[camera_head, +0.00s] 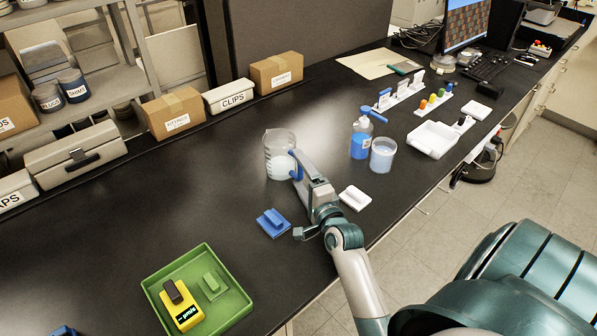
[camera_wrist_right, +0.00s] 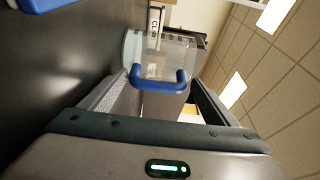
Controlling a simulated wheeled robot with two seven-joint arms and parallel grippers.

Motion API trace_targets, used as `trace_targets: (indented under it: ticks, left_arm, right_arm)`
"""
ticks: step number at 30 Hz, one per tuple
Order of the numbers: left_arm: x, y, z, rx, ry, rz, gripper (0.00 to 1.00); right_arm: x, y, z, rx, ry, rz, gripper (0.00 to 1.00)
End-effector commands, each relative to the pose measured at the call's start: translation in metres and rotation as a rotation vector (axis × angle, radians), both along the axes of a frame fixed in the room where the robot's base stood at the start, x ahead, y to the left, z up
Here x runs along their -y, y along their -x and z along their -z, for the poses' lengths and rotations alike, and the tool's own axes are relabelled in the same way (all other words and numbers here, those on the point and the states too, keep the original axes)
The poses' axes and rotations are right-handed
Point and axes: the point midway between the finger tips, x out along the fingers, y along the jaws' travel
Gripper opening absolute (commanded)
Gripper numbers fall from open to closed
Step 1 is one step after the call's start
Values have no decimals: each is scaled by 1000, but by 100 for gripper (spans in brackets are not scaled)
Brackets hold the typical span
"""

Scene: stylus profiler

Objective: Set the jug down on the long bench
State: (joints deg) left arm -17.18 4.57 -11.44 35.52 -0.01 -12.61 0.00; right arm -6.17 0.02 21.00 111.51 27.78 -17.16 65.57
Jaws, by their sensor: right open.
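The jug (camera_head: 279,160) is a clear beaker with a spout and a blue handle (camera_head: 296,170). It stands upright on the long black bench (camera_head: 215,215), near the middle of the head view. In the right wrist view the jug (camera_wrist_right: 178,48) is straight ahead, with its blue handle (camera_wrist_right: 160,84) between my fingers. My right gripper (camera_head: 301,163) is at the handle side of the jug. Its two fingers are apart, one on each side of the handle, with gaps showing. My left gripper is not in view.
A blue block (camera_head: 272,222) and a white block (camera_head: 355,197) lie close to my arm. A green tray (camera_head: 235,300) is at front left. Boxes (camera_head: 173,113) line the back.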

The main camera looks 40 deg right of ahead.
Motion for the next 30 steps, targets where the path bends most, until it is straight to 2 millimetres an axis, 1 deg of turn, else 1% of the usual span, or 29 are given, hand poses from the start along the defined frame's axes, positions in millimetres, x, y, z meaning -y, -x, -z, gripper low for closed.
trace_targets:
  ticks: [3,12,16,21,30]
  left_arm:
    - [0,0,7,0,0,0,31]
    - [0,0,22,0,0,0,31]
    - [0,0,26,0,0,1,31]
    - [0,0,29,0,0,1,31]
    - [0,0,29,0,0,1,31]
  right_arm:
    - [-4,18,3,-2,-1,1,82]
    - [-16,70,3,-1,-1,0,82]
    - [-20,88,3,-2,0,0,82]
    - [-23,101,1,-1,0,0,82]
    - [-24,104,0,-1,0,0,82]
